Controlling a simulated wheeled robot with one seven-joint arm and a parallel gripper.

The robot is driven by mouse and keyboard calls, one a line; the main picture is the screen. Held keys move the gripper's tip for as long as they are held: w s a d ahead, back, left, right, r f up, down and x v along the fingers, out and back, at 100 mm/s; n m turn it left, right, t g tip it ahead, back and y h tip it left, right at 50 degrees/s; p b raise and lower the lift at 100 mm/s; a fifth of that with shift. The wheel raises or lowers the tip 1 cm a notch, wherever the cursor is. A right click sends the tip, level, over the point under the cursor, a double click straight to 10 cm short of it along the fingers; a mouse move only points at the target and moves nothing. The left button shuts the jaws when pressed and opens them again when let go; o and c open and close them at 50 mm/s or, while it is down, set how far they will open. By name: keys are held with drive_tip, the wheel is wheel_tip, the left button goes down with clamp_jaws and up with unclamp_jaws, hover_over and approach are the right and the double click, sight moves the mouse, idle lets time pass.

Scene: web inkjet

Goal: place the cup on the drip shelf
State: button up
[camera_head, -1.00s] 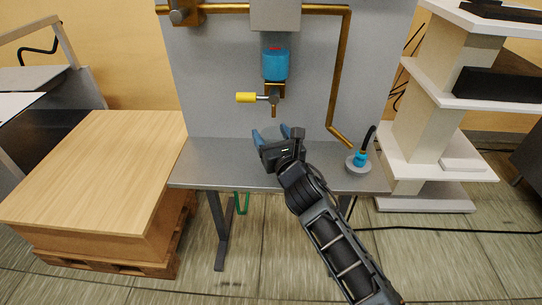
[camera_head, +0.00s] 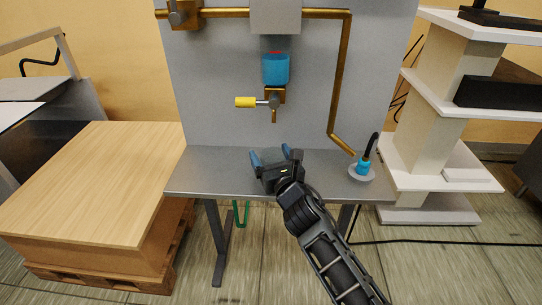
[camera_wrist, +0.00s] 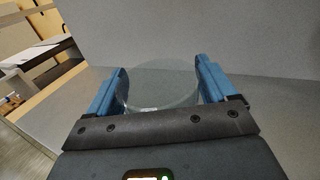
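The cup (camera_wrist: 160,88) is clear glass and shows in the wrist view between the two blue fingers of my gripper (camera_wrist: 161,85). The fingers appear to touch it on both sides. In the head view my gripper (camera_head: 271,156) is over the grey drip shelf (camera_head: 215,170), below the tap; the cup is hard to make out there. I cannot tell whether the cup's base touches the shelf. The tap (camera_head: 272,101) has a yellow handle and hangs beneath a blue container (camera_head: 275,69).
A round base with a blue and black fitting (camera_head: 362,170) stands at the shelf's right end. A copper pipe (camera_head: 338,85) runs down the grey back panel. A wooden block on a pallet (camera_head: 95,180) is at left, white shelving (camera_head: 425,140) at right.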

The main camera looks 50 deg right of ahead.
drive_tip(key=shift+o, duration=0.8)
drive_tip(key=shift+r, duration=0.2)
drive_tip(key=b+v, duration=0.1)
drive_tip(key=v, duration=1.1)
